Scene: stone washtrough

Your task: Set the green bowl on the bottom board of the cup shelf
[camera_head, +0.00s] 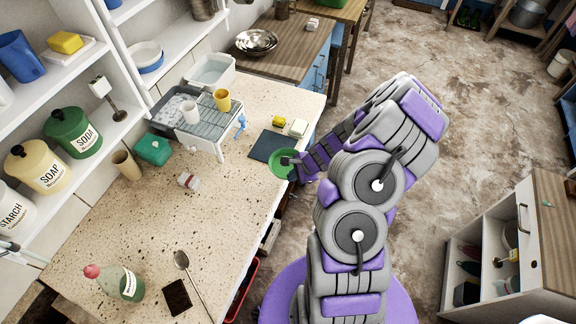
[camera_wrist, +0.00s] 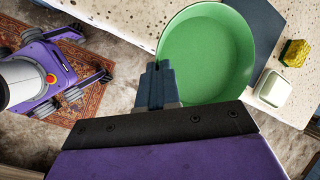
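The green bowl (camera_head: 284,163) is at the front edge of the speckled counter, beside the dark blue mat. It fills the upper middle of the wrist view (camera_wrist: 208,55), upright with its empty inside showing. My gripper (camera_head: 288,160) is at the bowl's rim. In the wrist view its fingers (camera_wrist: 158,72) are close together at the rim's left side and appear shut on it. Whether the bowl touches the counter is unclear. White wall shelves (camera_head: 175,50) stand at the left, one board with a blue cup (camera_head: 18,56); which shelf is the cup shelf is not certain.
A dish rack (camera_head: 205,118) with a white cup and a yellow cup stands on the counter. A yellow sponge (camera_head: 279,121) and a white dish (camera_head: 298,128) lie near the mat. Canisters (camera_head: 72,132) stand at the left. An open wooden cabinet (camera_head: 535,225) stands at the right.

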